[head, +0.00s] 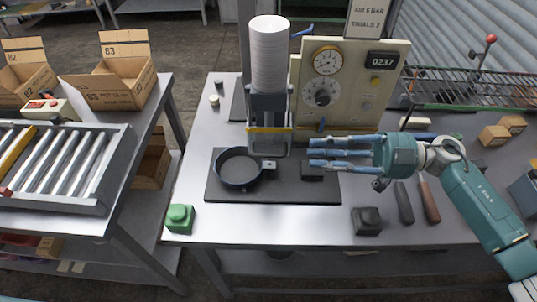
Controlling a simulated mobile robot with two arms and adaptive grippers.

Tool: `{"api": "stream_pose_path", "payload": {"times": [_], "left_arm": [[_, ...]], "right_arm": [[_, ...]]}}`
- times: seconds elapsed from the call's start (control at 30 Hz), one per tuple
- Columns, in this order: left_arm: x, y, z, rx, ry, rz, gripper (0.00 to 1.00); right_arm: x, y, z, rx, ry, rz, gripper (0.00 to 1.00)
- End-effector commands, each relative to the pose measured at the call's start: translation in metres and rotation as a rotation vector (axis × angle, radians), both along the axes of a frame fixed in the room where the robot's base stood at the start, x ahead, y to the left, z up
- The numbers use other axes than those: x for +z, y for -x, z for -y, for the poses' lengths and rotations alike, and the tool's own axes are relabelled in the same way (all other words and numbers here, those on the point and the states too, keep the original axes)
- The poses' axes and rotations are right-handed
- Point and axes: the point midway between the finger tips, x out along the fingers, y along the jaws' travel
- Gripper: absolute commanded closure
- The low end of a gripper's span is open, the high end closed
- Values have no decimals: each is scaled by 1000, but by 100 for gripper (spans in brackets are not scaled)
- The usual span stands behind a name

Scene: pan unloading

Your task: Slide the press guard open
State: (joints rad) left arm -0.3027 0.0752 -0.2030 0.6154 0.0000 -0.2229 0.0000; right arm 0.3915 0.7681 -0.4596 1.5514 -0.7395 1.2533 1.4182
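The press (269,55) stands at the back of the grey table, with a tall pale cylinder on top. Its guard (268,129) looks like a clear panel with a yellow bar across its front, low on the press. A dark round pan (238,168) lies on the black mat (300,190) in front of the press, its handle pointing right. My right gripper (312,153) comes in from the right, fingers apart and pointing left, a little right of the guard and apart from it in the picture. Nothing shows between its fingers. My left gripper is out of view.
A control panel (345,110) with gauges stands behind my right gripper. A green button box (180,217) is at the table's front left corner. A black block (367,220) and two handled tools (429,201) lie front right. A roller conveyor (60,160) is at left.

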Motion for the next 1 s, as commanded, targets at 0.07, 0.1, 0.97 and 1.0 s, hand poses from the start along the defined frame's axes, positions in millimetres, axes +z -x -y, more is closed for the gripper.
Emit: {"api": "stream_pose_path", "payload": {"times": [0.07,0.1,0.97,1.0], "left_arm": [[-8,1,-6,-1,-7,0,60],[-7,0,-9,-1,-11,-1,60],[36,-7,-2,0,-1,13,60],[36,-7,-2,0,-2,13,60]], "right_arm": [[-8,1,0,6,4,-3,74],[-8,2,-1,8,5,-3,74],[-6,1,-107,5,4,-2,74],[-6,1,-107,6,4,-2,74]]}}
